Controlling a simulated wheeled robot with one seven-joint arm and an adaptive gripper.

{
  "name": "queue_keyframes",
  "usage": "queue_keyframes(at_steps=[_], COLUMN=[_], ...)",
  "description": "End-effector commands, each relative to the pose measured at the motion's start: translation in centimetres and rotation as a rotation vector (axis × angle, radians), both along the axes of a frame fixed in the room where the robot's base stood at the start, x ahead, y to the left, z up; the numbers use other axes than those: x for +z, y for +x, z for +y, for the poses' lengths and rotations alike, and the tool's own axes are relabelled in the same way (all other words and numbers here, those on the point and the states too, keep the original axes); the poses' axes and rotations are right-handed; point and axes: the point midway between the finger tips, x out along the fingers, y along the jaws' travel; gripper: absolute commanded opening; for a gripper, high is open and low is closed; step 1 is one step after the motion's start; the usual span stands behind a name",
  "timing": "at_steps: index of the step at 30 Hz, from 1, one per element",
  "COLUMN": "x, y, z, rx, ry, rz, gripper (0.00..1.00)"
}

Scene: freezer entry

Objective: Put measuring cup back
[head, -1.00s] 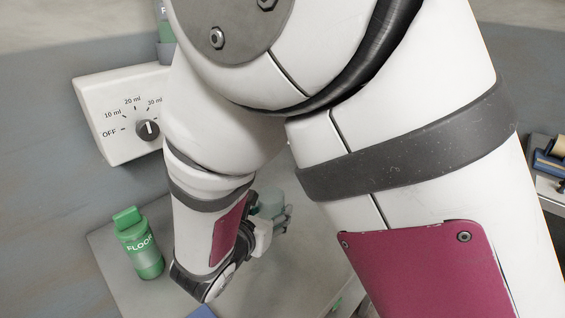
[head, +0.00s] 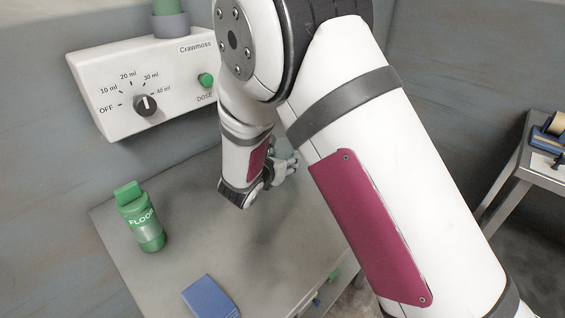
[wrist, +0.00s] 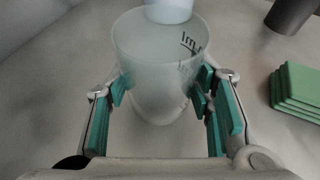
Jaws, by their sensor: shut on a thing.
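The measuring cup (wrist: 155,65) is a frosted, translucent cup with dark markings on its right side. In the wrist view it stands between the teal finger pads of my gripper (wrist: 160,88), which is shut on it. Its open rim faces up toward the camera. In the head view my gripper (head: 284,166) is over the far part of the grey table, partly behind my arm; the cup shows there only as a small pale patch. I cannot tell whether the cup's base touches the table.
A white dispenser (head: 150,85) with a dial and green button is on the wall. A green FLOOR bottle (head: 141,217) and a blue block (head: 210,297) are on the grey table (head: 180,265). A white round thing (wrist: 168,10), green stack (wrist: 297,90) and dark cylinder (wrist: 291,14) are near the cup.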

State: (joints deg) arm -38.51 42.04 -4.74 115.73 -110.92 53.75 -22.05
Motion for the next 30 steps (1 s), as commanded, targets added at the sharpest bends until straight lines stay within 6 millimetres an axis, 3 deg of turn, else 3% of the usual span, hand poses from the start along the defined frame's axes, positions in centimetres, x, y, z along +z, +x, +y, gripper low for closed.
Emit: queue_keyframes(at_steps=[3,16,17,19,30], x=[-1.1,-1.6,-1.6,-1.6,-1.3], y=[0.0,0.1,0.1,0.0,0.0], z=[0.0,0.0,0.0,0.0,0.0], rx=[0.000,-0.001,-0.001,-0.001,-0.001], ry=[-0.001,0.001,0.001,0.001,0.001], rz=[-0.003,-0.004,-0.004,-0.004,-0.004], gripper=[0.20,0.20,0.52,0.68,0.68])
